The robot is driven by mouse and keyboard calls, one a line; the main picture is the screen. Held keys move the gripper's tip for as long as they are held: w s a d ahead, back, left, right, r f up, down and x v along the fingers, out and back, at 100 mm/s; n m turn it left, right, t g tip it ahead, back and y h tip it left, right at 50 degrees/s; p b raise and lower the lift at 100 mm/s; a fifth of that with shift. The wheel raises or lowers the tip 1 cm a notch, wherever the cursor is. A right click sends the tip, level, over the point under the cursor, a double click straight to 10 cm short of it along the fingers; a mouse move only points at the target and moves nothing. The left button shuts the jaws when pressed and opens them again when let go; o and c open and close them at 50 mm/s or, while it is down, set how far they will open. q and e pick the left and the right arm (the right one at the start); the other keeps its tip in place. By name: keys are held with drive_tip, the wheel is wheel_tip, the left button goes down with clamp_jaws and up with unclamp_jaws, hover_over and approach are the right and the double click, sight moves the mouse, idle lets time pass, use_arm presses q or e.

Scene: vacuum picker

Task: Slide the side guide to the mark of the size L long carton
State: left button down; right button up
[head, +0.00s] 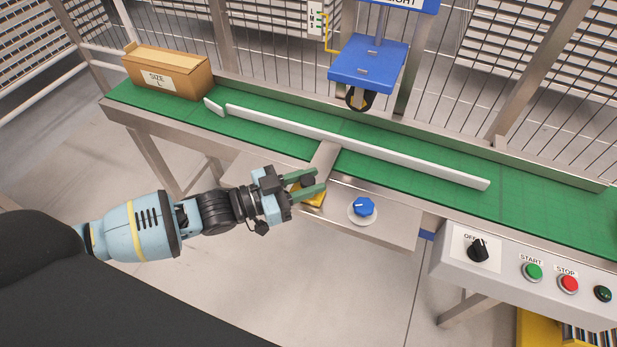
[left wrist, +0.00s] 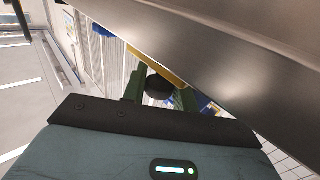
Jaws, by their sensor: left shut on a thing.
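The side guide (head: 370,150) is a long white rail lying lengthwise over the green conveyor belt. A flat metal arm (head: 324,156) runs from it over the near edge of the belt. My left gripper (head: 310,182) is shut on a black knob at the near end of this arm; the knob (left wrist: 158,86) shows between the green fingers in the left wrist view. A yellow strip (head: 315,199) shows under the fingers; any size marks on it are covered or too small to read. The carton (head: 168,72) labelled "SIZE L" stands on the belt's far left end. My right gripper is not in view.
A blue dial (head: 363,207) sits on the metal shelf right of my gripper. A control box (head: 510,262) with switch and buttons is at the right. A blue height unit (head: 369,64) hangs over the belt's far side. Mesh fencing stands behind.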

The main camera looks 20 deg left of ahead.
use_arm(q)
drive_tip(key=c, duration=1.1)
unclamp_jaws()
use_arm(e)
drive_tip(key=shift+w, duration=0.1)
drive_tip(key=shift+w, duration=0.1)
use_arm(q)
drive_tip(key=shift+s+a+f, duration=0.1)
drive_tip(key=shift+s+a, duration=0.1)
drive_tip(key=shift+a, duration=0.1)
drive_tip(key=v, duration=0.7)
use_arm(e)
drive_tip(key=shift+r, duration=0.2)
use_arm(q)
drive_tip(key=shift+s, duration=0.1)
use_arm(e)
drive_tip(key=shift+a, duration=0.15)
